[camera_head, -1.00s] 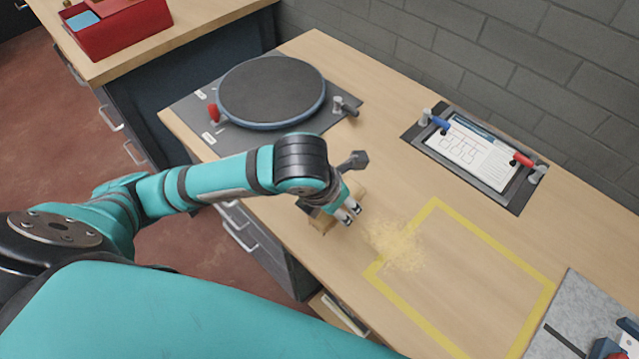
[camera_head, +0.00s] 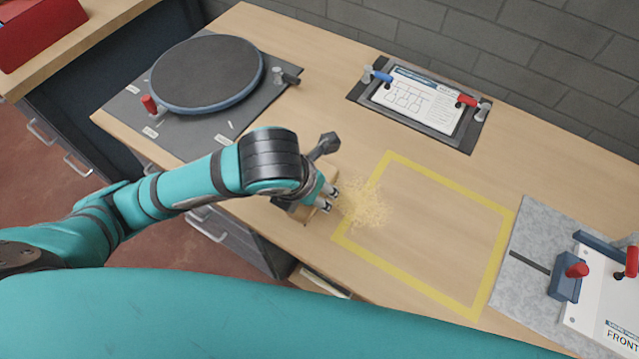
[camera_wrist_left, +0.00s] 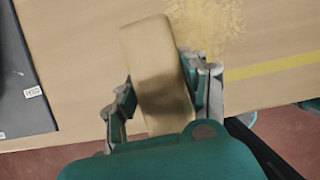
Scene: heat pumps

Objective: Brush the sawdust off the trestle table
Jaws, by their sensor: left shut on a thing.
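The sawdust (camera_head: 368,206) lies in a loose patch over the left edge of the yellow taped rectangle (camera_head: 448,182) on the wooden table (camera_head: 330,115). My left gripper (camera_head: 327,199) is shut on a wooden block, which looks like the brush (camera_head: 316,214), at the left of the sawdust near the table's front edge. In the left wrist view the brush (camera_wrist_left: 153,70) sits between the fingers, and the sawdust (camera_wrist_left: 205,22) is just beyond it at the upper right. Its bristles are hidden. My right gripper is not in view.
A round dark turntable (camera_head: 207,72) stands at the back left. A clamped document board (camera_head: 420,104) lies near the wall. A grey mat (camera_head: 535,262) with a clamped white panel is at the right. An open drawer (camera_head: 322,283) shows below the front edge.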

